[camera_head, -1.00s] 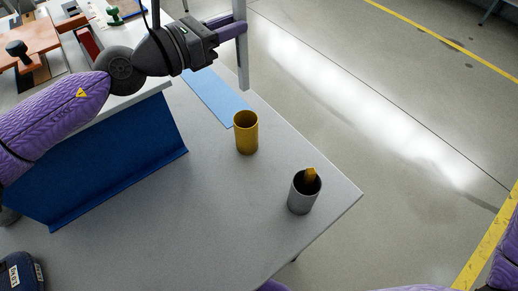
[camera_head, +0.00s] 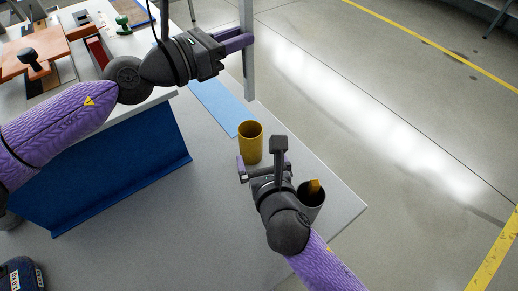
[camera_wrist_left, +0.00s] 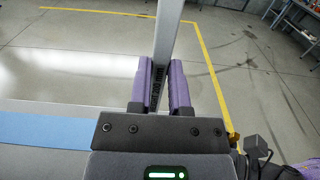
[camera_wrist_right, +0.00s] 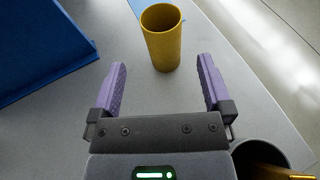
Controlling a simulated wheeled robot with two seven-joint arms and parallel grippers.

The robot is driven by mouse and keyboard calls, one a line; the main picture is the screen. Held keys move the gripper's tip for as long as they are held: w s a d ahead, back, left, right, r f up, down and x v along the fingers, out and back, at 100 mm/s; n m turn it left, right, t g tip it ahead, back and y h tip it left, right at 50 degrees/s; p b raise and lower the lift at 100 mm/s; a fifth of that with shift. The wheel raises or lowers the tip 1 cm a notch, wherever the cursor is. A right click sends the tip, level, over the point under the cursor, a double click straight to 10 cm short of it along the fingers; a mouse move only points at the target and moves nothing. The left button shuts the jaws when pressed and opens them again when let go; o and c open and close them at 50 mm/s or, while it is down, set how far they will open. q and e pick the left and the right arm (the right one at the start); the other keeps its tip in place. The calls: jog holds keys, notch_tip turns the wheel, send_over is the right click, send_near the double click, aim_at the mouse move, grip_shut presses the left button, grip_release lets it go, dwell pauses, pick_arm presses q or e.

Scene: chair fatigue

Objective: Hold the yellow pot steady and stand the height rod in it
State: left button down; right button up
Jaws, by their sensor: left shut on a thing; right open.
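The yellow pot (camera_head: 251,147) stands upright on the grey table; it also shows ahead in the right wrist view (camera_wrist_right: 163,50). My left gripper (camera_head: 244,42) is shut on the height rod (camera_head: 249,78), a long grey bar held upright beyond the pot. In the left wrist view the rod (camera_wrist_left: 167,35) runs up from between the purple fingers, with dark lettering on it. The rod's top is out of the head view. My right gripper (camera_head: 263,162) is open and empty, on the near side of the pot. In the right wrist view its fingers (camera_wrist_right: 161,65) point toward the pot, which is beyond their tips.
A grey cup (camera_head: 313,205) with an orange-yellow piece in it stands close beside my right wrist, partly hidden. A light blue strip (camera_head: 213,101) lies on the table behind the pot. A blue panel (camera_head: 115,165) stands at left. The table's right edge is near the cup.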

aim_at(248, 125)
jog(key=x, duration=1.1)
jog(key=shift+w, duration=0.1)
jog(key=c, duration=1.2)
pick_arm(q)
jog(key=shift+f, duration=6.5)
pick_arm(e)
jog(key=shift+o, duration=0.2)
pick_arm(q)
jog(key=shift+c, duration=2.4)
grip_release()
